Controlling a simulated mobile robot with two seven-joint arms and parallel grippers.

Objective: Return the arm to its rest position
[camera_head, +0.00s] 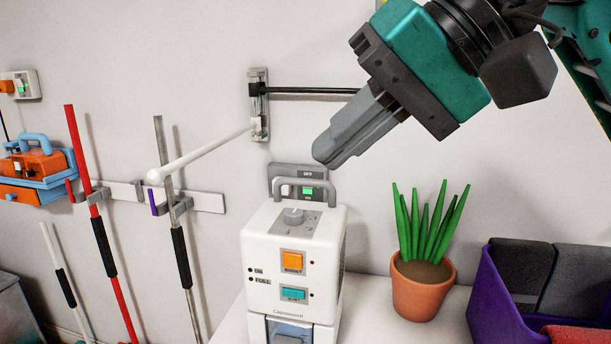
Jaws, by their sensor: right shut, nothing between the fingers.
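My right gripper (338,152) comes in from the upper right on its teal and black arm. Its grey fingers are shut with nothing between them. They point down and left, in front of the wall and above the white machine (291,258). They look apart from the machine's grey top handle (304,184). My left gripper is not in view.
A potted plant (424,288) and a purple bin (497,299) stand right of the machine. A wall bracket (259,105) carries a white rod (205,150) and a dark rod. Poles (92,205) hang at the left, beside an orange and blue case (38,170).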

